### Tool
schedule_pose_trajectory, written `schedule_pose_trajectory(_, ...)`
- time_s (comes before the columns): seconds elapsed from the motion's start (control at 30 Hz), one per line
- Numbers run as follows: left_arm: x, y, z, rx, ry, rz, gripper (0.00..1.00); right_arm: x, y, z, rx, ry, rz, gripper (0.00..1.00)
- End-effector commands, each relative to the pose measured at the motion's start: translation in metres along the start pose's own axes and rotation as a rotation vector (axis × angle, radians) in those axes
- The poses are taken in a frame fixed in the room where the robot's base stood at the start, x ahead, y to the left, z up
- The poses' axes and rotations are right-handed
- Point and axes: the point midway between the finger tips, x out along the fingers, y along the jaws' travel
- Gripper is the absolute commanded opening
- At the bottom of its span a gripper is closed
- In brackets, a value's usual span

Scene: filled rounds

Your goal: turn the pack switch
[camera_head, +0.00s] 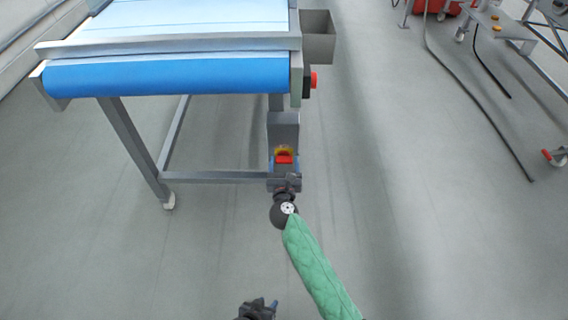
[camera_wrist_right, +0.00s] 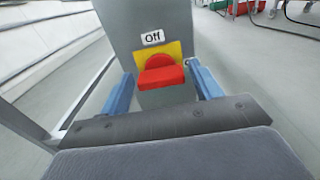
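The pack switch is a red knob (camera_wrist_right: 161,78) on a yellow plate (camera_wrist_right: 172,50), on the front of a grey box (camera_wrist_right: 130,22). The knob also shows in the head view (camera_head: 284,159), below the conveyor's right corner. My right gripper (camera_head: 285,166) is at the switch, with one blue finger on each side of the knob. It is open, and in the wrist view narrow gaps seem to separate fingers and knob. My left gripper (camera_head: 262,307) is low at the bottom edge, far from the switch; its fingers are mostly hidden.
A conveyor with a blue belt (camera_head: 170,75) and grey legs stands at upper left. A red button (camera_head: 313,80) and a grey bin (camera_head: 318,38) are on its right side. A black cable (camera_head: 470,90) and a wheeled frame are at far right. The floor between is clear.

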Motion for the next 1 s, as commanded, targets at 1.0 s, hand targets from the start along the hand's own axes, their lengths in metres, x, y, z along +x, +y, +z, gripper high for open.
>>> schedule_pose_trajectory(1.0,-0.039,0.011,-0.039,0.004,0.003,0.003,0.36,0.0,0.002,0.003,-0.374,0.001,-0.001,0.28)
